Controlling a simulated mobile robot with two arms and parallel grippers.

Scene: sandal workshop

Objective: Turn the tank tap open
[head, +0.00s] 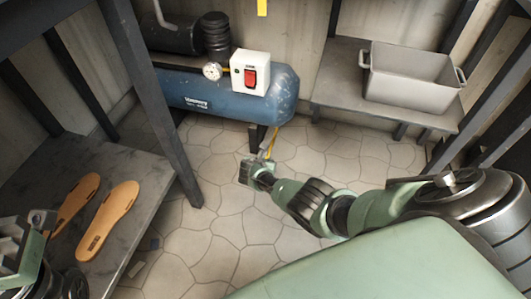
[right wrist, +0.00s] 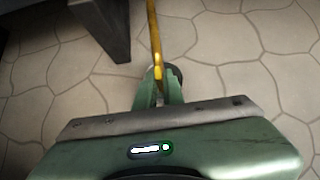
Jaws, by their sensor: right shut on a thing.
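The blue tank (head: 275,95) lies on its side at the back of the room. Its tap shows as a yellow lever (head: 271,143) hanging below the tank's right part. My right gripper (head: 262,160) reaches in under the tank. In the right wrist view the yellow lever (right wrist: 155,35) runs down from the top edge to between the fingertips (right wrist: 158,80), which are shut on its lower end. The rest of the tap is out of that view or hidden. My left gripper (head: 40,222) is at the left edge, far from the tank, and its jaws are unclear.
A white box with a red switch (head: 250,77) and a gauge (head: 212,71) sit on the tank. A dark tank leg (right wrist: 102,30) stands left of the lever. Two tan soles (head: 107,220) lie on the left bench (head: 150,190). A grey bin (head: 410,80) stands on the right shelf.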

